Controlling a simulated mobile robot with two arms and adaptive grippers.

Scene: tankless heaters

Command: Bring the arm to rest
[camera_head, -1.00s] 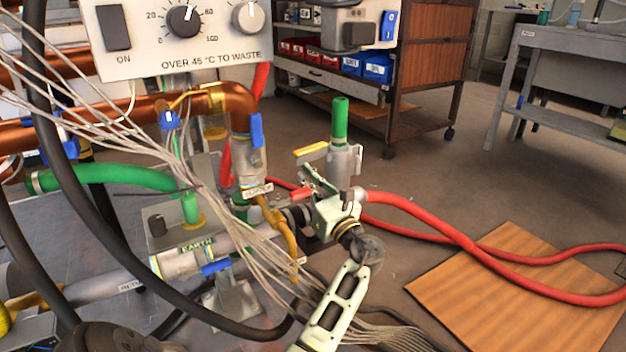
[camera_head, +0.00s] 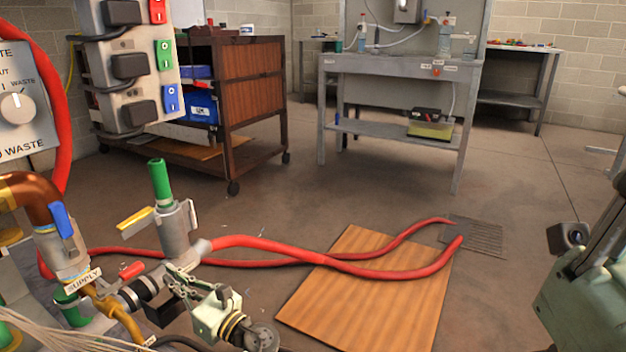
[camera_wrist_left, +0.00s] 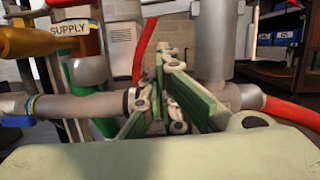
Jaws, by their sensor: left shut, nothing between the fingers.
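My left gripper (camera_head: 180,285) is at the lower left of the head view, in front of and below a grey valve body (camera_head: 176,232) with a green pipe stub on top. It is shut and empty. Its light-coloured wrist leads down out of the picture. In the left wrist view the shut fingers (camera_wrist_left: 172,88) with green pads stand before a grey horizontal pipe (camera_wrist_left: 85,105). Whether they touch the pipework is hard to tell. At the right edge of the head view are pale green parts of my own body (camera_head: 585,290). My right gripper does not show.
A red hose (camera_head: 300,252) runs from the valve across a wooden board (camera_head: 370,300) to a floor grate (camera_head: 478,237). A brown cart (camera_head: 245,95) and a grey workbench (camera_head: 400,65) stand behind. Pipes and pale cables crowd the lower left. Open floor lies in the middle.

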